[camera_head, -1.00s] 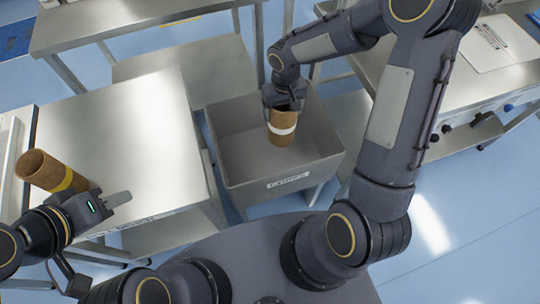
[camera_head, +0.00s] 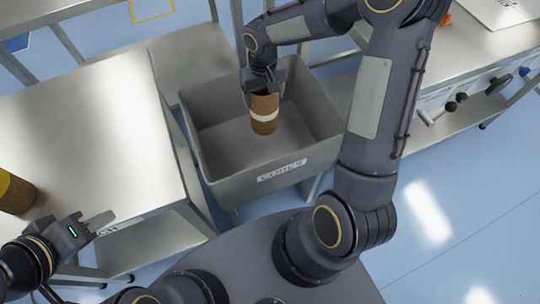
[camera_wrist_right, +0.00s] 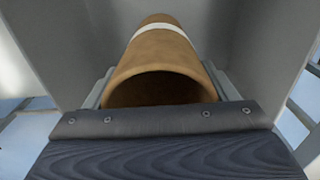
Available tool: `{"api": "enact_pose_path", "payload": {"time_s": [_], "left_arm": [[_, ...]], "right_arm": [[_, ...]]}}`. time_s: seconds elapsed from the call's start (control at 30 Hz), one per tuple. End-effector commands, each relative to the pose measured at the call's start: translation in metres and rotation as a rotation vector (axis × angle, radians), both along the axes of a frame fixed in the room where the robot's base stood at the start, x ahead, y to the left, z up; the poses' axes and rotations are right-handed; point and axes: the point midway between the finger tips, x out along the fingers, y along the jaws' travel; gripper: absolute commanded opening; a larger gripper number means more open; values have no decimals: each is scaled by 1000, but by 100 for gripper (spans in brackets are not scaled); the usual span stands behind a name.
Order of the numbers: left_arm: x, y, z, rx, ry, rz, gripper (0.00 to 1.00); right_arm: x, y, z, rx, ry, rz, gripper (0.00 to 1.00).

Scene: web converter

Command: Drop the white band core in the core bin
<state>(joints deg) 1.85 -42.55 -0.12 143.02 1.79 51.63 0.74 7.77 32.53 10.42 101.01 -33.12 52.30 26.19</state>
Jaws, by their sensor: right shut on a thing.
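The white band core (camera_head: 264,116) is a brown cardboard tube with a white band. My right gripper (camera_head: 262,88) is shut on its upper end and holds it upright inside the opening of the grey core bin (camera_head: 209,168). The bin carries a white label on its front. Whether the core's lower end touches the bin floor I cannot tell. In the right wrist view the core (camera_wrist_right: 160,62) points away from the gripper (camera_wrist_right: 160,100) into the bin. My left gripper (camera_head: 98,224) is at the lower left, apart from the bin; its fingers are hard to make out.
A core with a yellow band (camera_head: 14,194) stands at the left edge on a steel table (camera_head: 100,130). Another steel bench (camera_head: 470,70) stands at the right. The rest of the bin looks empty. Blue floor is clear at the lower right.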

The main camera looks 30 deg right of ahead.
Motion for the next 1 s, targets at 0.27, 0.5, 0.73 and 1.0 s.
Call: {"api": "enact_pose_path", "payload": {"time_s": [0.27,0.5,0.73,1.0], "left_arm": [[0,0,-8,0,0,0,36],[0,0,-8,0,0,0,36],[0,0,-8,0,0,0,36],[0,0,-5,0,0,0,36]], "right_arm": [[0,0,-11,0,-2,0,38],[0,0,-10,0,-1,0,95],[0,0,-11,0,0,0,100],[1,0,19,0,-5,-1,100]]}}
